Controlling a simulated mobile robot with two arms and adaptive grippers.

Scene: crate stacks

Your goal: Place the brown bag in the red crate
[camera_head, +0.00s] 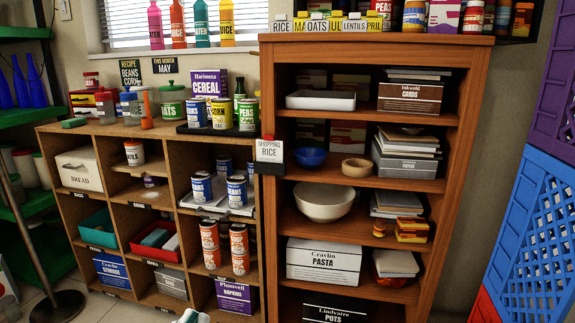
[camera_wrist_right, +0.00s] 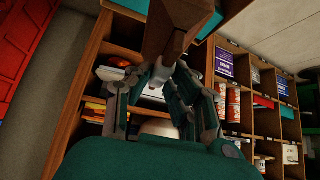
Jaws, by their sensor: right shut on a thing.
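A brown thing, which looks like the brown bag (camera_wrist_right: 178,28), is at the top of the right wrist view. My right gripper (camera_wrist_right: 165,72) is shut on its narrow end; the rest runs out of the frame. The bag and right gripper do not show in the head view. A red slotted crate (camera_wrist_right: 22,45) is at the upper left of the right wrist view, apart from the gripper. A corner of red crate (camera_head: 484,308) shows at the lower right of the head view, below a blue crate. My left gripper (camera_head: 190,316) barely shows at the bottom edge; its fingers are mostly cut off.
A tall wooden shelf (camera_head: 374,39) with boxes and bowls stands in the middle. A lower cubby shelf (camera_head: 120,128) with cans and bins is left of it; one cubby holds a red bin (camera_head: 172,255). Blue (camera_head: 530,240) and purple crates (camera_head: 550,110) stand at the right.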

